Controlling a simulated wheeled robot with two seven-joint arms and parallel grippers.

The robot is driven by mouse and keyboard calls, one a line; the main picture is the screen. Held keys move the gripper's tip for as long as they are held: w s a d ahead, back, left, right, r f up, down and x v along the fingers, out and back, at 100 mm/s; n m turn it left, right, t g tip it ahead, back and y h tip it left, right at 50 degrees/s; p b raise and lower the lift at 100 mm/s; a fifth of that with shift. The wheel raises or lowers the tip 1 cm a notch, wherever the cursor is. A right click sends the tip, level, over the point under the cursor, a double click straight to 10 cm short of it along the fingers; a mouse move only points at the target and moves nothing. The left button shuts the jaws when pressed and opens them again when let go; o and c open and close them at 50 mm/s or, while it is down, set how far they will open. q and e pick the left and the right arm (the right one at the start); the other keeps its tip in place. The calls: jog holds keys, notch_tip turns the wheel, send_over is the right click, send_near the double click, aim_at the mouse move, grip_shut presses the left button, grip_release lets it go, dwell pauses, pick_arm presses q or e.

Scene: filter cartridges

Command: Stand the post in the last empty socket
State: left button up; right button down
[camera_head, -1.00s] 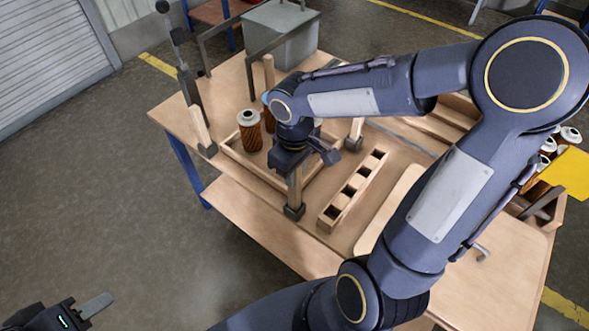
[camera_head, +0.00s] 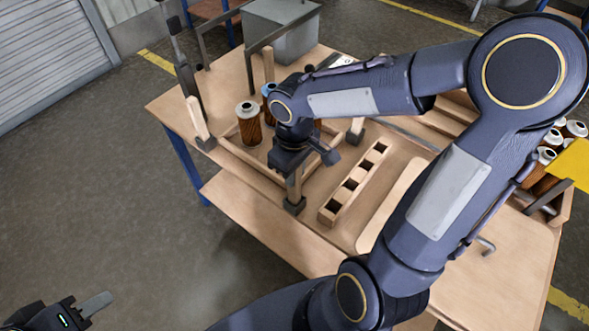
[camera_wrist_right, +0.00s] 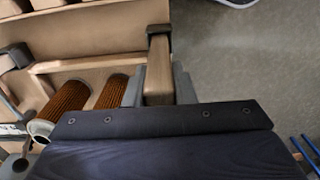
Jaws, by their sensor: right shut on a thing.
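My right gripper (camera_head: 293,165) is shut on a wooden post (camera_head: 294,186) at the front corner of a wooden frame. The post looks upright, and its lower end meets a dark socket (camera_head: 294,206). In the right wrist view the post (camera_wrist_right: 158,80) runs between the fingers to the dark socket (camera_wrist_right: 158,30). I cannot tell how deep it sits. Other posts stand at the left corner (camera_head: 197,118), back corner (camera_head: 268,66) and right corner (camera_head: 356,128). My left gripper (camera_head: 88,308) is at the bottom left, away from the bench; only one finger shows clearly.
Brown filter cartridges (camera_head: 249,126) stand inside the frame, close to my right gripper; two show in the wrist view (camera_wrist_right: 68,104). A wooden rack with square holes (camera_head: 335,207) lies right of the held post. A grey box (camera_head: 285,40) stands at the back.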

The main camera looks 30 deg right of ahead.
jog(key=c, duration=1.1)
grip_release()
jog(key=shift+f, duration=0.1)
notch_tip(320, 180, up, 8)
jog(key=shift+f+p, duration=0.1)
jog(key=shift+p, duration=0.35)
